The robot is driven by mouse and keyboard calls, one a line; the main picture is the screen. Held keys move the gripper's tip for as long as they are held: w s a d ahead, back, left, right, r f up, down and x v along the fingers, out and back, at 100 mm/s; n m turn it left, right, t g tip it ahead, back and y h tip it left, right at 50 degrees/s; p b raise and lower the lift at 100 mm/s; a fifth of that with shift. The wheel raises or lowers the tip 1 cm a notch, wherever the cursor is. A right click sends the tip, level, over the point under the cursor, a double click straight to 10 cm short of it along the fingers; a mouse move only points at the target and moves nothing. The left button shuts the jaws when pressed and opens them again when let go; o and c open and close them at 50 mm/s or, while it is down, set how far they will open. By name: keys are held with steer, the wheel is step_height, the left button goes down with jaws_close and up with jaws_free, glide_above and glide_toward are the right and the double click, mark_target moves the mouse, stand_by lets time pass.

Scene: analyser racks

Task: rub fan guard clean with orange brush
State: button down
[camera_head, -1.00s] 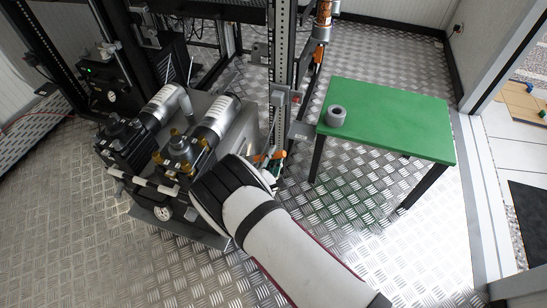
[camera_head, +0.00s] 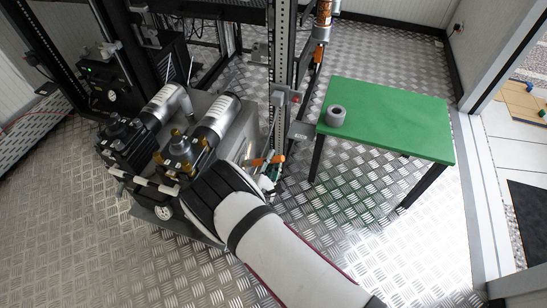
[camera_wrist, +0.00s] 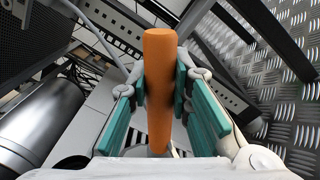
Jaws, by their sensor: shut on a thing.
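The orange brush shows its plain orange handle (camera_wrist: 159,85) upright in the middle of the wrist view. Its bristle end is hidden or too small to make out. My gripper (camera_wrist: 160,92) is shut on the handle, with teal pads on both sides. In the head view the brush (camera_head: 266,160) is a small orange bar just beyond my wrist, beside the pump unit and the rack post. My gripper is mostly hidden there behind my black wrist. I cannot clearly pick out the fan guard in either view.
The pump unit (camera_head: 181,150), with silver cylinders and brass knobs, stands left of my wrist. A perforated rack post (camera_head: 282,65) rises just behind the brush. A green table (camera_head: 395,120) with a grey ring (camera_head: 336,116) stands right. The metal floor in front is clear.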

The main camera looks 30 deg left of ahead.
steer(key=shift+v, duration=1)
steer(key=shift+p, duration=0.3)
steer(key=shift+w+d+p, duration=0.25)
steer(key=shift+d+p, duration=0.2)
steer(key=shift+d, duration=0.5)
steer(key=shift+w+d+p, duration=0.25)
steer(key=shift+d+p, duration=0.2)
steer(key=shift+d, duration=0.45)
steer(key=shift+w+d+p, duration=0.2)
steer(key=shift+d+p, duration=0.25)
steer(key=shift+d, duration=0.5)
steer(key=d, duration=0.1)
steer(key=d+p, duration=0.1)
steer(key=d, duration=0.1)
steer(key=shift+w, duration=0.35)
steer(key=shift+a, duration=0.15)
